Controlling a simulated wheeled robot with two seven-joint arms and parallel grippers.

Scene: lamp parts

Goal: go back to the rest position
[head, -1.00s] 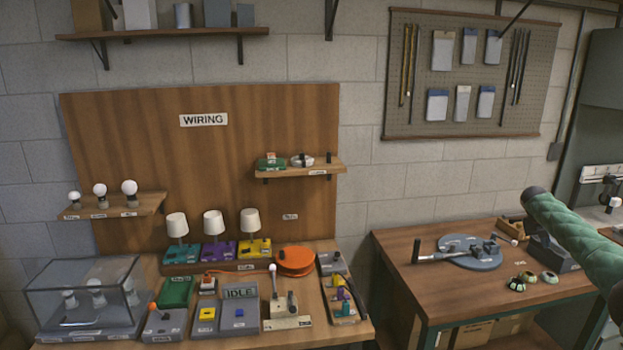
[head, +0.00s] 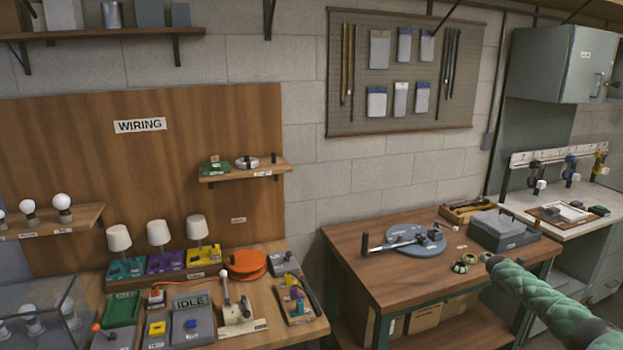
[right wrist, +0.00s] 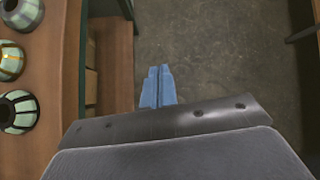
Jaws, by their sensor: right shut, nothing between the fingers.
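My right gripper shows in the right wrist view (right wrist: 158,86). Its two blue fingers are together with nothing between them, over the dark floor (right wrist: 220,50) just past the edge of a wooden table. In the head view a green quilted sleeve of my right arm comes in at the lower right; the gripper on it is not visible there. My left gripper is in neither view.
The wiring bench (head: 262,318) at left holds three lamps, a grey IDLE box (head: 192,325) and an orange reel (head: 245,262). The middle table (head: 370,262) carries a blue-grey round fixture (head: 415,241) and small patterned shades (head: 460,266). A grey counter (head: 540,205) stands at right.

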